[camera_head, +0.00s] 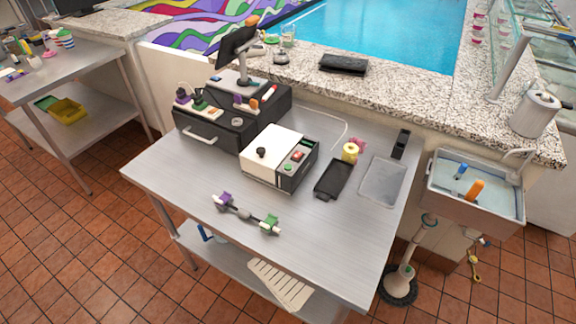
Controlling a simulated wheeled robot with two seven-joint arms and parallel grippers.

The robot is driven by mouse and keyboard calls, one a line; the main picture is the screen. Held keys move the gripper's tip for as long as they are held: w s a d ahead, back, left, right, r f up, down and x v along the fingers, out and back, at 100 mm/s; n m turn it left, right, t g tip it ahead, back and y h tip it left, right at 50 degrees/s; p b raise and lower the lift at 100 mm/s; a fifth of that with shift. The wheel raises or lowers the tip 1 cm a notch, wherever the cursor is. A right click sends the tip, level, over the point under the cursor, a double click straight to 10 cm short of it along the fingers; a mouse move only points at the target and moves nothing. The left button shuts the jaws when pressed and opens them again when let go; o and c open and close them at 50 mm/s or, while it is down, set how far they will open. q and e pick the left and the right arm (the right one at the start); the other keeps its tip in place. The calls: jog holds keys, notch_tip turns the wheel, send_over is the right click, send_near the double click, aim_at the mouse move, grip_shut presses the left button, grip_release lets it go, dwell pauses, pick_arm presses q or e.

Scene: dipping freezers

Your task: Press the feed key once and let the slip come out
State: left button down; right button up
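A receipt-printer-like box (272,142) with a white top and a dark side panel stands in the middle of the steel table. A small dark knob (261,152) sits on its white top. Its side panel carries a green key (288,168) and a red key (297,156). I cannot read any label, so I cannot tell which is the feed key. No paper slip shows clearly at the box. Neither of my grippers is in view.
The steel table (190,180) also holds a black cash drawer (222,130), a black tray (333,179), a yellow roll (349,152), a clear tray (384,182) and a bar with purple and green ends (245,214). The table's front left is clear. A sink (478,187) stands right.

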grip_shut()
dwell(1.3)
